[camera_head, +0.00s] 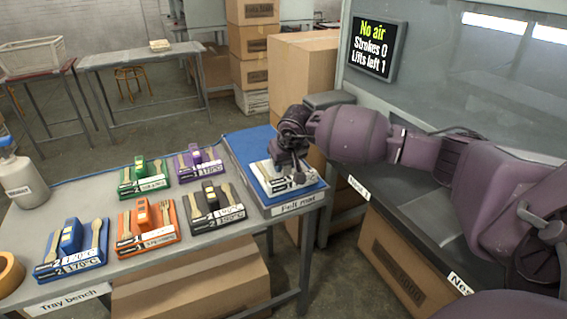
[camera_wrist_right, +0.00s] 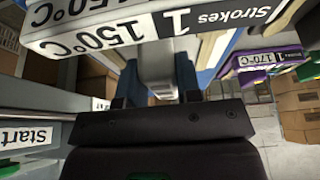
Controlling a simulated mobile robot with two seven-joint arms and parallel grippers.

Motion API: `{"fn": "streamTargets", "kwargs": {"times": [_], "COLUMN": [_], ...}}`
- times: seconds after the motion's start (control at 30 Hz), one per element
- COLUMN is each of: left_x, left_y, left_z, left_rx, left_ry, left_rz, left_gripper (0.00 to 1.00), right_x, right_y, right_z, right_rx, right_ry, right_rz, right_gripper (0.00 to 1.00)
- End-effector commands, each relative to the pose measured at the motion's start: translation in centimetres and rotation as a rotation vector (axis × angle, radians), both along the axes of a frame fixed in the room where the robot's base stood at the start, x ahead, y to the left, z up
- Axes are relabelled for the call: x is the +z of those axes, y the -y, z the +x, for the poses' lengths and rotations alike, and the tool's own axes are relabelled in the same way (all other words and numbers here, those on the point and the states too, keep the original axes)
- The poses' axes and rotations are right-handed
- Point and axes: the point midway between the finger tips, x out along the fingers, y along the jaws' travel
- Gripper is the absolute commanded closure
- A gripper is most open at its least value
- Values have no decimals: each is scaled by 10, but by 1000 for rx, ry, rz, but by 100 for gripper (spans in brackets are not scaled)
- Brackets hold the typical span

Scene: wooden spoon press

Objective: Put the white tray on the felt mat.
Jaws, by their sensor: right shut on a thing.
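The white tray (camera_head: 266,180) is over the blue felt mat (camera_head: 316,190) on the right part of the bench. My right gripper (camera_head: 288,166) is above the tray and shut on its raised middle grip. In the right wrist view the tray (camera_wrist_right: 100,38) shows labels reading 150°C and Strokes 1, and my right gripper's fingers (camera_wrist_right: 155,92) are around the grip. I cannot tell whether the tray touches the mat. My arm hides part of the tray. My left gripper is not in view.
Green (camera_head: 145,180), purple (camera_head: 198,162), orange (camera_head: 147,228), black (camera_head: 214,208) and blue (camera_head: 72,247) trays stand on the tray bench (camera_head: 95,190), left of the mat. A screen (camera_head: 375,47) reads No air, Strokes 0, Lifts left 1. Cardboard boxes (camera_head: 300,70) stand behind the mat.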

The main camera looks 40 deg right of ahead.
Motion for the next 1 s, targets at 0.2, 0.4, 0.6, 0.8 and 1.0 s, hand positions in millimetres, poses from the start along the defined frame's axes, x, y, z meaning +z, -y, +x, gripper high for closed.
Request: {"fn": "streamTargets", "kwargs": {"times": [0.2, 0.4, 0.6, 0.8, 1.0], "left_x": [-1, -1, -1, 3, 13], "left_y": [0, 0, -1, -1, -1], "left_z": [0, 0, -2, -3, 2], "left_rx": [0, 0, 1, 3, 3], "left_ry": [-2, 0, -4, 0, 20], "left_rz": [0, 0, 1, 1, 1], "left_gripper": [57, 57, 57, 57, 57], "right_x": [-2, -2, -2, 9, 42], "right_y": [0, 0, 0, 0, -3], "right_z": [0, 0, 0, -2, -13], "right_rx": [1, 0, 0, 1, 2], "right_ry": [1, 0, 0, 4, 9], "right_rz": [-1, 0, 0, -1, -2], "right_gripper": [100, 43, 43, 43, 43]}}
